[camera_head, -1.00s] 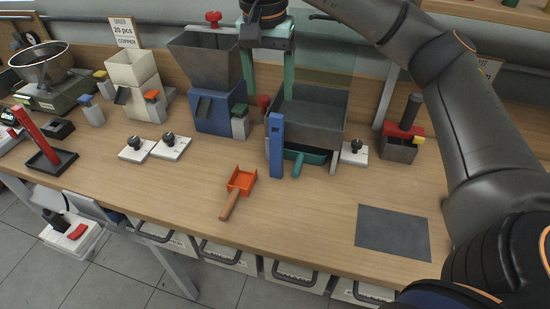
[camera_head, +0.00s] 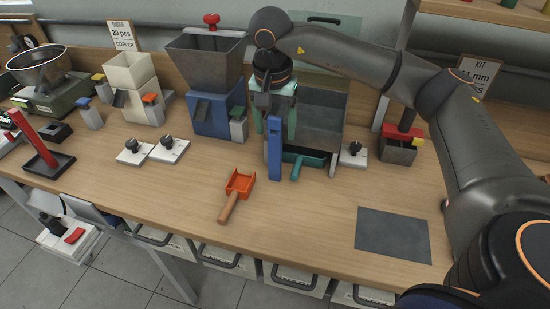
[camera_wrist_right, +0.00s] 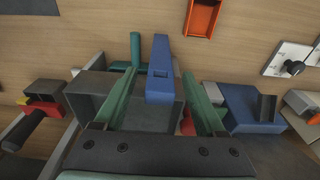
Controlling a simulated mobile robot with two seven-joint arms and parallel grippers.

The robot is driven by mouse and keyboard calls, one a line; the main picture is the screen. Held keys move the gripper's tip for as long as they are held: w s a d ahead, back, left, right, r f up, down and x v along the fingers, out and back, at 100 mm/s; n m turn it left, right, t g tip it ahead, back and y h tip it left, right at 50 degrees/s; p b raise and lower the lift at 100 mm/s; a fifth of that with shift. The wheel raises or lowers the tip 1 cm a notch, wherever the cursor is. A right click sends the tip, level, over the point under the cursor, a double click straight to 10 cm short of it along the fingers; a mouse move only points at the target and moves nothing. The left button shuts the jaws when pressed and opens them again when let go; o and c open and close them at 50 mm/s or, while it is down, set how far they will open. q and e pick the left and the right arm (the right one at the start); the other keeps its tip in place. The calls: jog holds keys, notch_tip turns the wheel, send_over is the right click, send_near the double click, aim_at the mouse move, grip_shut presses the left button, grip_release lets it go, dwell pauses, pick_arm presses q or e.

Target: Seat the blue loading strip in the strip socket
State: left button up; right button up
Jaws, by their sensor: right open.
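The blue loading strip (camera_head: 274,150) stands upright on the bench in front of the grey bin. In the right wrist view the strip (camera_wrist_right: 161,60) lies between the two green fingers of my right gripper (camera_wrist_right: 159,78), with gaps on both sides. My right gripper (camera_head: 273,118) is open, pointing down at the upper part of the strip; the wrist hides part of this region in the head view. I cannot clearly make out which part is the strip socket. My left gripper is not in view.
The grey bin (camera_head: 322,112) stands close behind the strip, with a teal scoop (camera_head: 296,168) beside it. A blue hopper (camera_head: 208,112) is to the left. An orange scoop (camera_head: 240,184) lies in front. A red strip (camera_head: 34,138) leans in a black tray. The front bench is mostly clear.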

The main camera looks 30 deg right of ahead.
grip_shut()
dwell(0.5)
dwell(0.8)
